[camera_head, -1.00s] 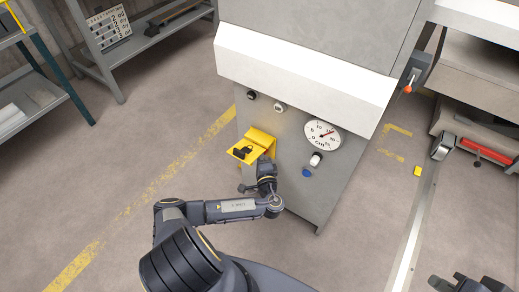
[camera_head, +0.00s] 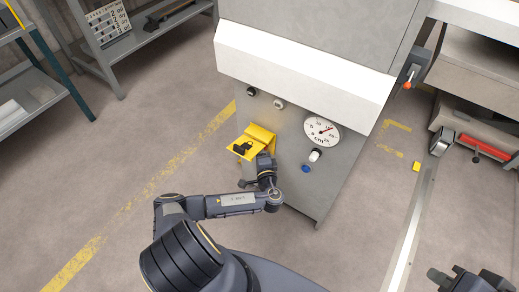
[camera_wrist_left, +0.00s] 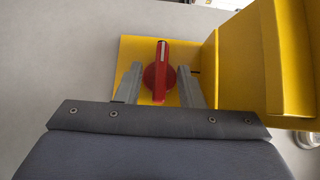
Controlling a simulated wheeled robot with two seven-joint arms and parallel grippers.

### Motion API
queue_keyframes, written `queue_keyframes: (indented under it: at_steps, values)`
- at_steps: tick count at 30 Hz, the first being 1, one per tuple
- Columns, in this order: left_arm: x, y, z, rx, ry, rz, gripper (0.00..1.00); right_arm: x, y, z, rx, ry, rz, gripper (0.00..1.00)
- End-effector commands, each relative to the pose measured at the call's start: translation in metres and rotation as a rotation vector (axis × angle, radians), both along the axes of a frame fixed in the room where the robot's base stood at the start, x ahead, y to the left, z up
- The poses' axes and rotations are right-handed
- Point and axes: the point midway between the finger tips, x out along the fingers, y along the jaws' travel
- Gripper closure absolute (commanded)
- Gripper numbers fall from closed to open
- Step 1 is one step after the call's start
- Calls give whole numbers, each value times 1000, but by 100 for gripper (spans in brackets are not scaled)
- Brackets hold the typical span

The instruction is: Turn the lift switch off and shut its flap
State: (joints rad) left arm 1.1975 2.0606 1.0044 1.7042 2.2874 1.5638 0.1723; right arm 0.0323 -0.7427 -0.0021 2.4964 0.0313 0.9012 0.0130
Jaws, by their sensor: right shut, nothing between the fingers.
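The lift switch is a red handle (camera_wrist_left: 160,82) on a yellow plate (camera_wrist_left: 130,55); it stands upright in the left wrist view. My left gripper (camera_wrist_left: 160,68) is open, with one finger on each side of the handle and visible gaps to it. The yellow flap (camera_wrist_left: 290,55) stands open to the right of the switch there. In the head view the flap (camera_head: 244,149) juts out from the cabinet front and bears a dark padlock shape; the switch is hidden there. My right gripper (camera_head: 466,280) is shut and empty at the bottom right, far from the switch.
A lever with an orange tip (camera_head: 407,86) is at right. Shelves stand at left; the floor between is clear.

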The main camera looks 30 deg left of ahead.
Motion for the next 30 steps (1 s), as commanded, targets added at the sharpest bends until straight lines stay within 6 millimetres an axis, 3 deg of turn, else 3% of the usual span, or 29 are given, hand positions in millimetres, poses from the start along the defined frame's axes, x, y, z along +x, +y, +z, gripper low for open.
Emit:
queue_keyframes:
  at_steps: [8, 21, 30]
  values:
    - [-5, -5, 1, 1, 0, -2, 65, 0, 0, 1, 0, 0, 0, 100]
    - [-54, -48, 1, 0, -1, -3, 65, 0, 0, 5, 0, 0, 0, 100]
    - [-60, -51, 1, 1, -1, 0, 65, 0, 0, 5, 0, 0, 0, 100]
